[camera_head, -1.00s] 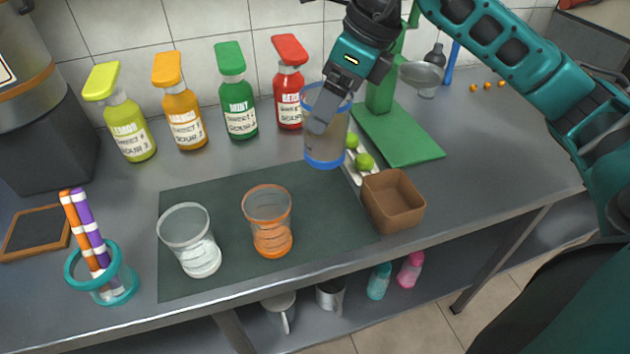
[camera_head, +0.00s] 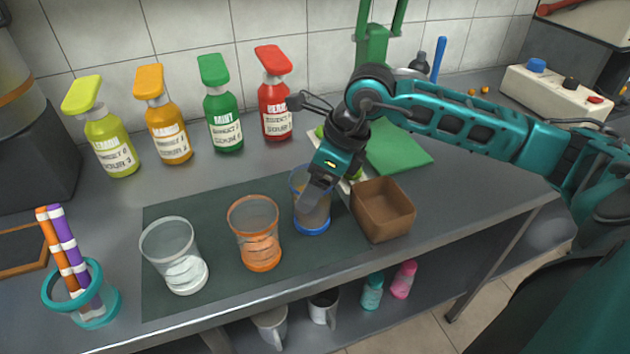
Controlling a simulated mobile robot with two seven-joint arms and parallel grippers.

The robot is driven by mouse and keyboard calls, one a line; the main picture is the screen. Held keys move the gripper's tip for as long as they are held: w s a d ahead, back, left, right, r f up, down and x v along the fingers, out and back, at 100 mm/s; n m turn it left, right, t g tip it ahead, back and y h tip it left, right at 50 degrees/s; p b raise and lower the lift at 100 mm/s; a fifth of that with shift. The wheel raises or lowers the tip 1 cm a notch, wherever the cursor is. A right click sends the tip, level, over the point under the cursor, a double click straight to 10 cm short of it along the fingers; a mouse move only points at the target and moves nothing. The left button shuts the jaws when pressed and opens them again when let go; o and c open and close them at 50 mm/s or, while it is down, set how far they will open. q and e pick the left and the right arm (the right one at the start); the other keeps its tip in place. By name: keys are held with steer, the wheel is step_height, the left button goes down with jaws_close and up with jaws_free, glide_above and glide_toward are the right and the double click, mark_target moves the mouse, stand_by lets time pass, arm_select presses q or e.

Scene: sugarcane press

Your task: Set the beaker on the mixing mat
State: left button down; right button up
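The blue-rimmed beaker (camera_head: 312,219) stands upright on, or just above, the right part of the dark mixing mat (camera_head: 215,207); I cannot tell if its base touches. It holds something brownish. My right gripper (camera_head: 316,194) is at the beaker, with a finger over its near wall and the other finger hidden; it appears shut on the beaker's wall. The orange-rimmed beaker (camera_head: 256,240) and the clear beaker (camera_head: 178,262) stand on the mat to the left of it. My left gripper is not in view.
A brown square bowl (camera_head: 382,210) stands right of the blue beaker. A teal holder (camera_head: 88,300) with striped sticks is at left. A green board (camera_head: 400,152) lies behind the bowl.

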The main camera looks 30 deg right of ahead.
steer(key=o, duration=1.4)
steer(key=shift+f, duration=0.15)
steer(key=shift+c, duration=0.2)
steer(key=o, duration=0.4)
steer(key=shift+c, duration=0.2)
steer(key=v, duration=1.2)
steer(key=shift+r, duration=0.25)
steer(key=shift+s, duration=0.1)
